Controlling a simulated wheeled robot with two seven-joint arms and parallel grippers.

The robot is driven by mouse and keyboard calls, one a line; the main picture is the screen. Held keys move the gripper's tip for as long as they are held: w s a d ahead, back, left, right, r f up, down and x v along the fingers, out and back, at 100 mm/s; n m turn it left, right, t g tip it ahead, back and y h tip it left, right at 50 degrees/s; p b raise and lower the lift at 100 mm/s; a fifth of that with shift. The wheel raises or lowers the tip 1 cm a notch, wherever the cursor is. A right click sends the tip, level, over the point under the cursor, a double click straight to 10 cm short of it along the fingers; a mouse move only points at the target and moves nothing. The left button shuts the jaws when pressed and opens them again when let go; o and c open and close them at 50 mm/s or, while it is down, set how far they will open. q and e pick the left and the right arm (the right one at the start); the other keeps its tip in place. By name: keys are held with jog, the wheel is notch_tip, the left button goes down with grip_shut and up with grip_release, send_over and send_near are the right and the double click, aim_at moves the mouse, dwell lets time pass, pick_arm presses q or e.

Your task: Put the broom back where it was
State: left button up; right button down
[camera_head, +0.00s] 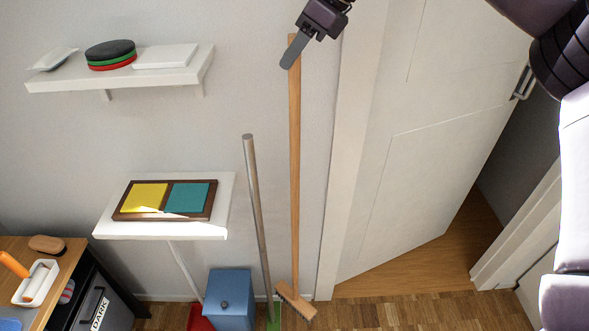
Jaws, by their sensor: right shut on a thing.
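The broom has a long wooden handle (295,170) and a wooden brush head (295,300) low down by the wall. It stands nearly upright, its head at the wooden floor close to the door frame. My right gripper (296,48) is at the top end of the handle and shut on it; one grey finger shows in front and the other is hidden. My left gripper is out of view.
A grey pole (256,210) with a green base leans left of the broom, beside a blue lidded bin (229,298). A low white shelf (220,215) and a higher shelf (190,75) are on the wall. A white door (430,150) stands ajar at right.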

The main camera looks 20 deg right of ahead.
send_near(294, 138)
jog(key=w+a+f, duration=0.1)
jog(key=a+f, duration=0.1)
jog(key=w+a+f, duration=0.2)
jog(key=shift+w+a, duration=0.15)
jog(key=shift+w, duration=0.2)
notch_tip(294, 138, down, 5)
jog(key=shift+r, duration=0.1)
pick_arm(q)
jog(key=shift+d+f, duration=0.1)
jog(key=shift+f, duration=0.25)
pick_arm(e)
jog(key=shift+f, duration=0.2)
jog(key=c, duration=1.3)
grip_release()
jog(key=shift+o, duration=0.2)
